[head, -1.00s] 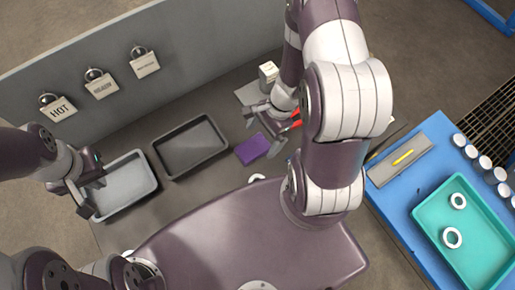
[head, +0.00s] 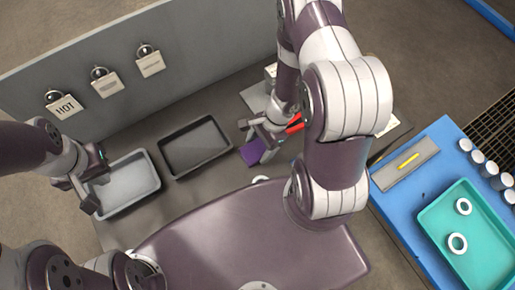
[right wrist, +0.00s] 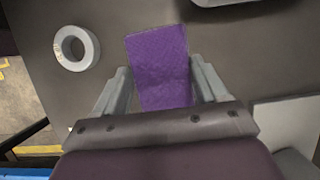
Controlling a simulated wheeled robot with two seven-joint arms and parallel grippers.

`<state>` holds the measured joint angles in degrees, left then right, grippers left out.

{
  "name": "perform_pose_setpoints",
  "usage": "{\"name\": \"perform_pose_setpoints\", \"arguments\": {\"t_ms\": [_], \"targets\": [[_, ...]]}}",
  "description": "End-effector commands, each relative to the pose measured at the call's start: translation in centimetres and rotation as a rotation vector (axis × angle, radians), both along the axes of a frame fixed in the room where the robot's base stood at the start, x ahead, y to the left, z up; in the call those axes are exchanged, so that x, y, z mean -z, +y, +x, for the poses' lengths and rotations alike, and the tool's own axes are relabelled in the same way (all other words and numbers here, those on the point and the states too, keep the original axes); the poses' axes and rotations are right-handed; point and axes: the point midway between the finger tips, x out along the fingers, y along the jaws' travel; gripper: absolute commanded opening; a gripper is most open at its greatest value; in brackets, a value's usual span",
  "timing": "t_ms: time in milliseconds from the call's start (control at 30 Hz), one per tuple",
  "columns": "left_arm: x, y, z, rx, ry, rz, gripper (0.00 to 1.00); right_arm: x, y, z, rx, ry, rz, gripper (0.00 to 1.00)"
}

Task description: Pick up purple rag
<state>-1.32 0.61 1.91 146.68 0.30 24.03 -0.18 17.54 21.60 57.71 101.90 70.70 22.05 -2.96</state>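The purple rag (head: 251,152) lies flat on the grey table, to the right of the black tray, in the head view. In the right wrist view the purple rag (right wrist: 160,62) lies between the two fingers and reaches beyond them. My right gripper (head: 255,137) is over the rag and hides part of it. In the right wrist view my right gripper (right wrist: 161,85) is open, with one finger on each side of the rag. My left gripper (head: 88,198) is at the left, over the grey tray's edge; its fingers are too small to judge.
A black tray (head: 164,160) and a light grey tray (head: 156,183) stand on the table. A white ring (right wrist: 77,48) lies near the rag. A grey wall (head: 200,62) with hanging tags stands behind. A blue table (head: 392,207) with a teal tray (head: 427,226) is at the right.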

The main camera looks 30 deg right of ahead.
Motion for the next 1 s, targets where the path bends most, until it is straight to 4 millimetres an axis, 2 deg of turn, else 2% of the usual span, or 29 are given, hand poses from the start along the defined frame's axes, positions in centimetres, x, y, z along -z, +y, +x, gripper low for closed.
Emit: {"name": "perform_pose_setpoints", "arguments": {"t_ms": [33, 67, 100, 467, 567, 700, 1000], "targets": [[0.0, 0.0, 0.0, 0.000, 0.000, 0.000, 0.00, 0.0, 0.0, 0.0, 0.000, 0.000, 0.000, 0.54], [0.0, 0.0, 0.0, 0.000, 0.000, 0.000, 0.00, 0.0, 0.0, 0.0, 0.000, 0.000, 0.000, 0.45], [0.0, 0.0, 0.0, 0.000, 0.000, 0.000, 0.00, 0.0, 0.0, 0.0, 0.000, 0.000, 0.000, 0.39], [-0.4, 0.0, 0.0, 0.000, 0.000, 0.000, 0.00, -0.6, 0.0, 0.1, 0.000, -0.001, -0.001, 0.39], [-0.4, 0.0, 0.0, 0.000, 0.000, 0.000, 0.00, -1.8, 0.0, 0.1, 0.000, -0.003, -0.001, 0.39], [-0.8, 0.0, 0.0, 0.000, 0.000, 0.000, 0.00, -4.5, 0.0, 0.1, -0.002, -0.004, -0.002, 0.39], [-1.7, 0.0, 0.0, 0.000, 0.000, 0.000, 0.00, -8.7, -7.0, -1.7, 0.008, -0.002, -0.001, 0.39]]}}
